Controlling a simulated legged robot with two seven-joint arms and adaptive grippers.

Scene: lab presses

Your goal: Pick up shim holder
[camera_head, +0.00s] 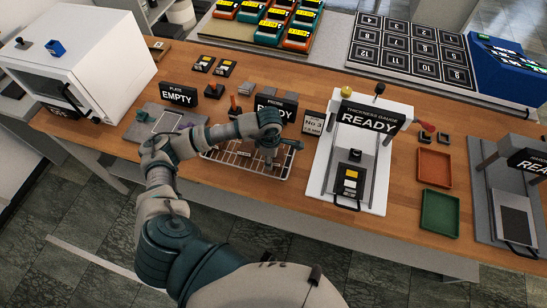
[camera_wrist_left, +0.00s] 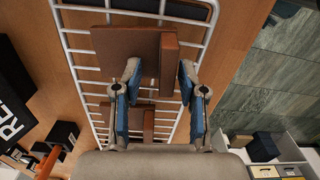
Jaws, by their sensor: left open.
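My left gripper (camera_head: 268,163) is over the white wire rack (camera_head: 222,156) on the wooden bench. In the left wrist view, the gripper (camera_wrist_left: 160,72) is open, with one finger on each side of a brown upright plate (camera_wrist_left: 168,65). This plate joins a flat brown piece (camera_wrist_left: 125,50); together they look like the shim holder, on the wire rack (camera_wrist_left: 205,40). A second brown piece (camera_wrist_left: 135,118) lies on the rack behind it, partly hidden by the fingers. I cannot tell whether the fingers touch the plate. In the head view my arm and gripper hide most of the holder. My right gripper is not in view.
The thickness gauge (camera_head: 376,112) stands right of the rack. Red (camera_head: 434,167) and green (camera_head: 440,212) trays lie farther right. A grey plate (camera_head: 165,121) with an EMPTY sign (camera_head: 178,95) is left of the rack, near a white cabinet (camera_head: 95,45).

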